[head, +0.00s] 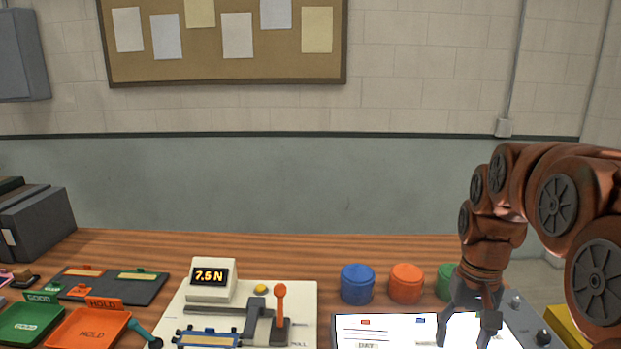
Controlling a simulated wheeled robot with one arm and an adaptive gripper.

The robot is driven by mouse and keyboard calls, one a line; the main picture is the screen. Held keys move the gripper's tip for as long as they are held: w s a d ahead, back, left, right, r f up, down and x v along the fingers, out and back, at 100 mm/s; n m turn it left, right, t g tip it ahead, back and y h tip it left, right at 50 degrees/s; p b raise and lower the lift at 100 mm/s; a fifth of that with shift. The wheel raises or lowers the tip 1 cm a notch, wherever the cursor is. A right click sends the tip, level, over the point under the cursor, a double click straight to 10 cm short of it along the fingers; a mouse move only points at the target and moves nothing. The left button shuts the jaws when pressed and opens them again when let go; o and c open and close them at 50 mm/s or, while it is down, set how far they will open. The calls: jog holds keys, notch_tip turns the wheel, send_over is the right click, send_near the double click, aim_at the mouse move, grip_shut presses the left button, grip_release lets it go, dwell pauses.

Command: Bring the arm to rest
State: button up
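My arm (545,185) is copper-brown with dark round joint covers and reaches in from the right side of the head view. Its gripper (465,336) points down over the right part of a bright white light panel (400,340) at the bench's front edge. Its two dark fingers are spread apart with the panel showing between them. I see nothing held between them. The fingertips are close to the bottom of the picture, and I cannot tell whether they touch the panel.
Blue (357,284), orange (406,283) and green (446,282) canisters stand behind the panel, the green one partly behind my gripper. A tester (306,300) with a "7.5 N" display (209,278) stands mid-bench. Green (32,322) and orange (88,330) trays lie left. The rear bench strip is clear.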

jog(key=s+a+f+n+p, duration=0.1)
jog(key=s+a, duration=0.3)
jog(key=s, duration=0.6)
jog(key=s+a+f+n, duration=0.1)
jog(key=s+a+f, duration=0.2)
jog(key=s, duration=0.8)
jog(key=shift+s+a+n+g+h+p, duration=0.2)
jog(key=shift+a+n+g+h+p, duration=0.1)
jog(key=shift+a+n+g+p, duration=0.15)
jog(key=shift+s+a+f, duration=0.1)
jog(key=shift+s+f, duration=0.2)
jog(key=shift+s, duration=0.15)
jog(key=shift+c, duration=0.3)
